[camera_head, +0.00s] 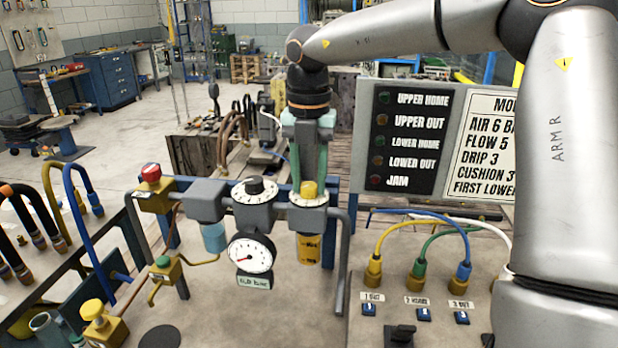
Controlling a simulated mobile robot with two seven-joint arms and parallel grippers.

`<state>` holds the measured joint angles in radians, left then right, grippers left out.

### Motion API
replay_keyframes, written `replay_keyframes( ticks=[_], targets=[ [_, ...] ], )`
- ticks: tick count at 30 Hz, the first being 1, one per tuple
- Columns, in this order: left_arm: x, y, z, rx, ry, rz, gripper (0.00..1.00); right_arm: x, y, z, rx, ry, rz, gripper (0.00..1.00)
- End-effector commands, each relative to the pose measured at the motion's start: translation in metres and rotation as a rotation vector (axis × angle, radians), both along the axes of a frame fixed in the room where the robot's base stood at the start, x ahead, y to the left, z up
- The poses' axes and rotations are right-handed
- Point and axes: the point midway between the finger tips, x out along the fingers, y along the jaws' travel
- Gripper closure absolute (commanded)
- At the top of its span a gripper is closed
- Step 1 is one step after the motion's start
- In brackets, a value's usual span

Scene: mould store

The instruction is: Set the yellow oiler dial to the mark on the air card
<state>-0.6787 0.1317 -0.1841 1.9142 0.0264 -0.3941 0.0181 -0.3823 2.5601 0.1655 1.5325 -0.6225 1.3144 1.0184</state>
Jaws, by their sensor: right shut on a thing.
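The yellow oiler dial (309,190) sits on a round white scale on the right block of the pipe assembly, above a yellow oiler bowl (309,248). My right gripper (309,181) comes down from above, with its fingers shut on the yellow dial. The scale's numbers are too small to read. The air card (489,142) stands at the right, partly hidden by my right arm; it reads AIR 6, FLOW 5, DRIP 3 and CUSHION 3. My left gripper is not in view.
A black dial (255,186) stands left of the yellow one, above a round gauge (251,254). A red button (151,173) tops the left valve. An indicator panel (405,140) stands behind. Blue, green and yellow hoses (410,222) arch at the right.

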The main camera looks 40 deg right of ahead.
Motion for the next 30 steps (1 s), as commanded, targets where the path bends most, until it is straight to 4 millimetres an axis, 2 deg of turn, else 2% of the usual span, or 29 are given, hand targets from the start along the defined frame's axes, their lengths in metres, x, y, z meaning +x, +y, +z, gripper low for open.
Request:
replay_keyframes(
  ticks=[2, 3, 10, 20, 25, 30],
  targets=[
    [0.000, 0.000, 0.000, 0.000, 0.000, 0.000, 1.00, 0.001, -0.001, 0.001, -0.002, -0.004, 0.000, 1.00],
    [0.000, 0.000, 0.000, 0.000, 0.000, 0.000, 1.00, 0.001, -0.001, 0.001, -0.002, -0.004, 0.000, 0.59],
    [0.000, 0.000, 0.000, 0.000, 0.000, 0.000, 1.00, 0.000, 0.000, 0.001, -0.001, -0.002, 0.001, 0.33],
    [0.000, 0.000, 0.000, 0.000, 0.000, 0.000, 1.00, 0.000, 0.000, 0.004, -0.001, -0.002, 0.001, 0.31],
    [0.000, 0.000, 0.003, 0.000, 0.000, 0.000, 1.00, 0.001, 0.000, 0.028, 0.000, -0.006, 0.000, 0.31],
    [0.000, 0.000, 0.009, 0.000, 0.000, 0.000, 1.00, 0.001, 0.000, 0.067, 0.000, -0.005, 0.001, 0.31]
  ],
)
